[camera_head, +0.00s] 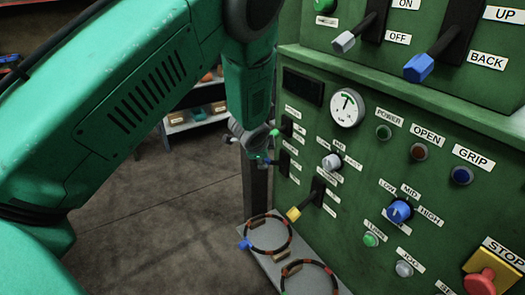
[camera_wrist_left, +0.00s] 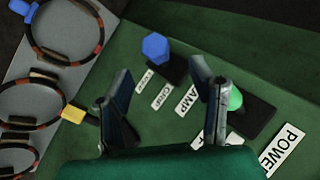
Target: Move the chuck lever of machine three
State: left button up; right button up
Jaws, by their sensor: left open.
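My left gripper (camera_head: 257,152) hangs in front of the left part of a green control panel (camera_head: 340,105), partly hidden by its own wrist. In the left wrist view its two fingers (camera_wrist_left: 160,78) stand wide apart with nothing between the tips. A blue-tipped lever (camera_wrist_left: 155,47) shows just beyond the fingertips, a green tip (camera_wrist_left: 235,100) beside the right finger, and a yellow-tipped lever (camera_wrist_left: 74,112) beside the left finger. The yellow lever (camera_head: 294,213) also shows low on the panel in the head view. The small labels are too blurred to tell which lever is the chuck lever.
A grey ledge (camera_head: 258,262) below the panel carries ringed sleeves (camera_head: 268,250). White (camera_head: 343,42) and blue (camera_head: 418,68) levers stick out higher up, and a red stop button (camera_head: 480,283) sits at lower right. Open floor (camera_head: 170,200) lies left of the panel.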

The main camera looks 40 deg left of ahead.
pick_arm(q)
jog(key=shift+d+v, duration=0.15)
jog(key=shift+v, duration=1.2)
jog(key=shift+d+v, duration=0.2)
jog(key=shift+v, duration=1.1)
jog(key=s+d+f+n+g+h, duration=0.1)
jog(key=s+d+f+n+g, duration=0.15)
jog(key=s+f, duration=0.65)
jog(key=s+d+f+n+g+h, duration=0.1)
jog(key=s+d+f+n, duration=0.25)
jog(key=s+f, duration=0.55)
jog(key=s+d+f+n+g, duration=0.1)
jog(key=s+d+n, duration=0.1)
jog(key=s, duration=0.7)
jog(key=s+d+f+n+g, duration=0.2)
jog(key=s+d, duration=0.1)
jog(key=s, duration=0.7)
jog(key=shift+d+f+h, duration=0.35)
jog(key=shift+h, duration=0.05)
jog(key=shift+a, duration=0.15)
